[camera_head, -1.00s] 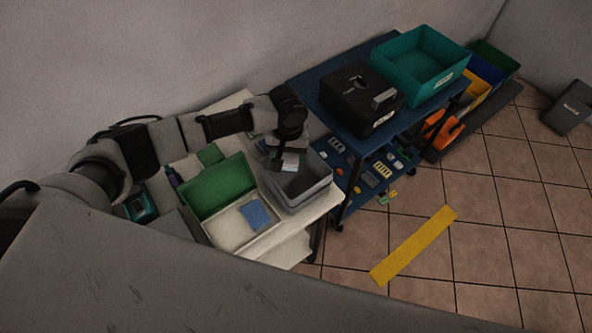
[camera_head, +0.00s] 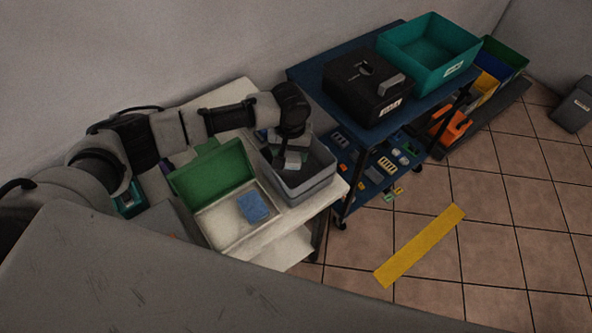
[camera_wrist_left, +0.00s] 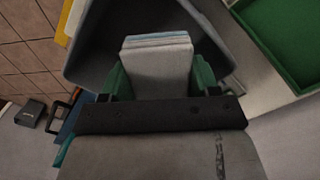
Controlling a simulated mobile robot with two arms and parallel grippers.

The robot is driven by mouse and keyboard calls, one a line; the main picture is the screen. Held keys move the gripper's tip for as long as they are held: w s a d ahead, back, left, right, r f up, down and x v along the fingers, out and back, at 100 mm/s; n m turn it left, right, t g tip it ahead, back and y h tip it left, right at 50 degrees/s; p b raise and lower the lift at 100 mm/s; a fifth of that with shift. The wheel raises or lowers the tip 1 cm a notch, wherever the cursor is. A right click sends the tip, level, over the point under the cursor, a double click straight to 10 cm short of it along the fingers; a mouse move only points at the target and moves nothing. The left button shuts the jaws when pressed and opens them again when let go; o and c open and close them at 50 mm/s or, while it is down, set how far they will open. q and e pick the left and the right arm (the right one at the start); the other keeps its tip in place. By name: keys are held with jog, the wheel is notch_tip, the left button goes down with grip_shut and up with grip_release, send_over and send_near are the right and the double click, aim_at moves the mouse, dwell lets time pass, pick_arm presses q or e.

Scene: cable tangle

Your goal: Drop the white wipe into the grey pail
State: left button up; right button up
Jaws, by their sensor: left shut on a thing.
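The white wipe (camera_head: 293,159) is a small pale folded block in the head view. In the left wrist view the wipe (camera_wrist_left: 158,68) stands between the green fingers, with a light blue layer along its far edge. My left gripper (camera_head: 284,152) is shut on it. The grey pail (camera_head: 309,188) stands on the pale table, at its right end. The gripper and wipe are over the pail's opening, and the pail's dark inside (camera_wrist_left: 100,48) shows behind the wipe in the wrist view. How deep the wipe sits is hard to tell. My right gripper is not in view.
A green-lidded box (camera_head: 211,180) with a blue cloth (camera_head: 253,207) lies left of the pail. A blue cart (camera_head: 320,72) beside the table carries a black box (camera_head: 366,88) and a teal bin (camera_head: 420,58).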

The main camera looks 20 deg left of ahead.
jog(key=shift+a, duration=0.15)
pick_arm(q)
jog(key=o, duration=0.9)
jog(key=shift+o, duration=0.2)
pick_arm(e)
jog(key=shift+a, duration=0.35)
pick_arm(q)
jog(key=shift+r, duration=0.1)
jog(key=shift+r, duration=0.25)
notch_tip(320, 180, up, 10)
jog(key=b, duration=0.1)
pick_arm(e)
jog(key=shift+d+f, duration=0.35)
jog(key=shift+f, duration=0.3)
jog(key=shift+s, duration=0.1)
